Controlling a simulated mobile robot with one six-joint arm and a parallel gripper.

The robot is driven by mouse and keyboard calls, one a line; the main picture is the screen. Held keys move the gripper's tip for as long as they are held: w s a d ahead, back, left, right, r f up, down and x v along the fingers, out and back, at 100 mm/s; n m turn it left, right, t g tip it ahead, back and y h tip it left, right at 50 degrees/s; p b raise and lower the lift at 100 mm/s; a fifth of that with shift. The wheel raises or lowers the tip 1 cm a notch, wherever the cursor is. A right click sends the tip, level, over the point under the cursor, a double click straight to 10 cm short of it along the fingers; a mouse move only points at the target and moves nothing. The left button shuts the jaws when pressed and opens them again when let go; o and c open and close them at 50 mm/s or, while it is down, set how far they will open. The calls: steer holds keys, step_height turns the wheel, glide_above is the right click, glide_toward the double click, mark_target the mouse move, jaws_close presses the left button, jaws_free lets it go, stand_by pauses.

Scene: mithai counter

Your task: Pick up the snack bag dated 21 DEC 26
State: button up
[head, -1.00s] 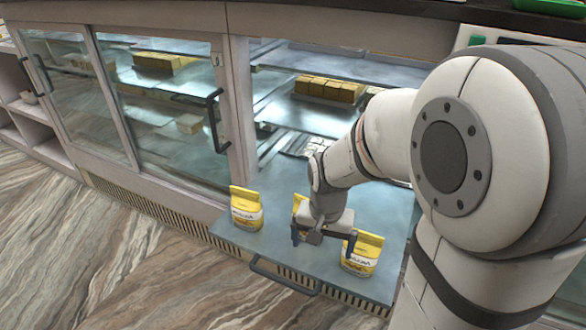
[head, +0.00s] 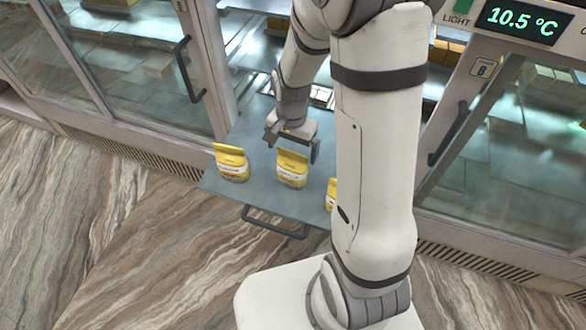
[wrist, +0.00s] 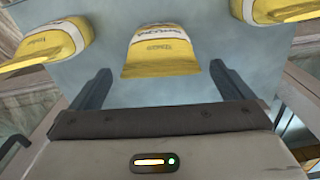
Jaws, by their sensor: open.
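Three yellow snack bags with white labels stand on a pulled-out grey shelf (head: 262,192): the left bag (head: 231,163), the middle bag (head: 292,169) and the right bag (head: 331,194), which my arm partly hides. No date is legible on any of them. My gripper (head: 293,143) is open and empty, just behind and above the middle bag. In the wrist view, the middle bag (wrist: 160,52) lies beyond and between the open fingers (wrist: 160,75).
The shelf has a dark handle (head: 274,222) at its front. Glass doors with handles (head: 188,68) flank the opening, and a display reading 10.5 °C (head: 521,22) sits at upper right. Patterned floor (head: 130,250) in front is clear.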

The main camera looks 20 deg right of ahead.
mark_target(292, 167)
step_height(292, 167, down, 5)
steer(key=shift+w+r+b, duration=0.1)
steer(key=shift+b, duration=0.2)
steer(key=c, duration=1.3)
